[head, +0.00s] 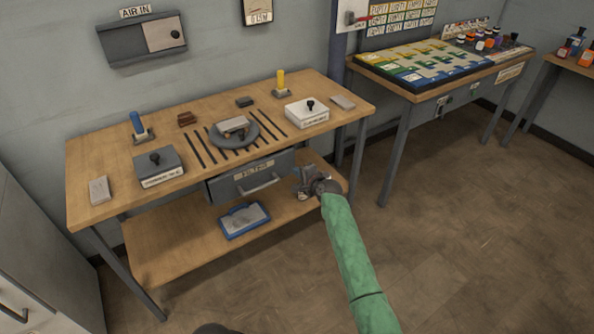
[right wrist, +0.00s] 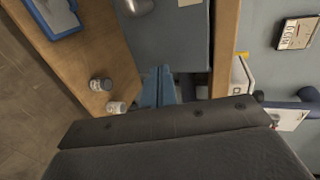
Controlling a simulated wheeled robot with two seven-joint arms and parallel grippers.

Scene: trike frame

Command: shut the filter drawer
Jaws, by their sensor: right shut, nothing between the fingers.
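The filter drawer (head: 250,178) is a grey box with a labelled front and a bar handle (head: 259,187), hung under the workbench top. Its front stands at or a little out from the bench's front edge; I cannot tell exactly how far it is open. In the right wrist view the grey drawer (right wrist: 175,35) fills the upper middle, with part of its handle at the top edge. My right gripper (head: 308,183) is just right of the drawer front, below the bench top. Its blue fingers (right wrist: 157,75) are together and empty, close to the drawer's edge. My left gripper is not seen.
The bench top (head: 95,165) holds labelled boxes, a round plate, and blue and yellow cylinders. On the lower shelf (head: 165,245) lies a blue-rimmed tray (head: 244,220). Two small jars (right wrist: 101,84) stand near my right gripper. The floor in front is clear.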

